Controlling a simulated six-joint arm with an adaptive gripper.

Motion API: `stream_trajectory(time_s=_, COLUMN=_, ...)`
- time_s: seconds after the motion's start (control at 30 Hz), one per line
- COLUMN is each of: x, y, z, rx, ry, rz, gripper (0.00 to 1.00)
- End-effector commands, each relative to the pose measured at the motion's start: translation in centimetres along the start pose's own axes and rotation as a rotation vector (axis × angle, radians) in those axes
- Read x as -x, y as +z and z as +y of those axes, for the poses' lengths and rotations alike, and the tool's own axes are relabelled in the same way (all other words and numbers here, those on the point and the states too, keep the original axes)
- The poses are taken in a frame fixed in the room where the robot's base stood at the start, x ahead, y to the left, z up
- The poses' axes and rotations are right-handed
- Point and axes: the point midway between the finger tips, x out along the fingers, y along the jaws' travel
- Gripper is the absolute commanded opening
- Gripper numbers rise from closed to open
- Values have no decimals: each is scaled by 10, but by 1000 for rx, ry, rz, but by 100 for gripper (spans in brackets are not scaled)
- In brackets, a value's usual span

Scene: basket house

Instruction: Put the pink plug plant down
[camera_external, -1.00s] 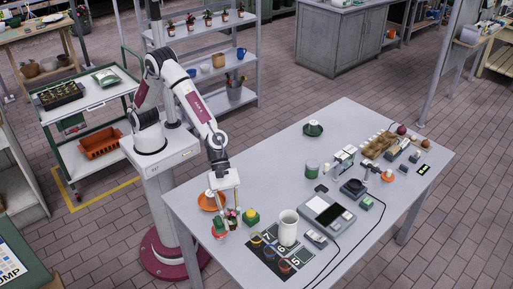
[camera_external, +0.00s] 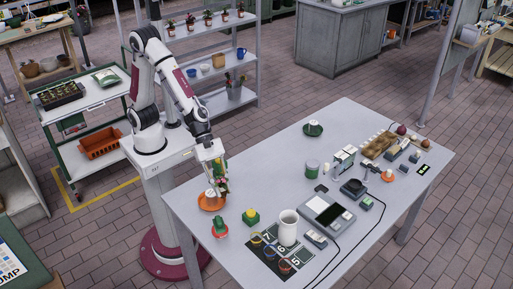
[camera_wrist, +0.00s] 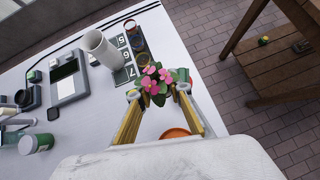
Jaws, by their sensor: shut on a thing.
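The pink plug plant (camera_wrist: 155,82) has pink flowers and green leaves. In the wrist view it sits between the two yellowish fingers of my gripper (camera_wrist: 158,98), which is shut on it. The plant's lower part is hidden there. In the outside view the plant (camera_external: 223,186) is small and partly covered by my gripper (camera_external: 218,178). They are near the table's left corner, by the orange dish (camera_external: 205,207). The plant appears held above the table.
A red-and-green item (camera_external: 219,230) and a yellow-and-green item (camera_external: 251,217) stand close by. A white cylinder (camera_external: 287,228) stands beside a dark numbered mat (camera_external: 268,258). A scale-like device (camera_external: 328,209) is further right.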

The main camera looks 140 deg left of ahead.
Motion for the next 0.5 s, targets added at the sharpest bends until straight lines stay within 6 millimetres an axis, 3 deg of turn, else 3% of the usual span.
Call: stream_trajectory(time_s=0.5, x=-34, y=18, z=81, rx=206, ry=222, rz=26, gripper=4)
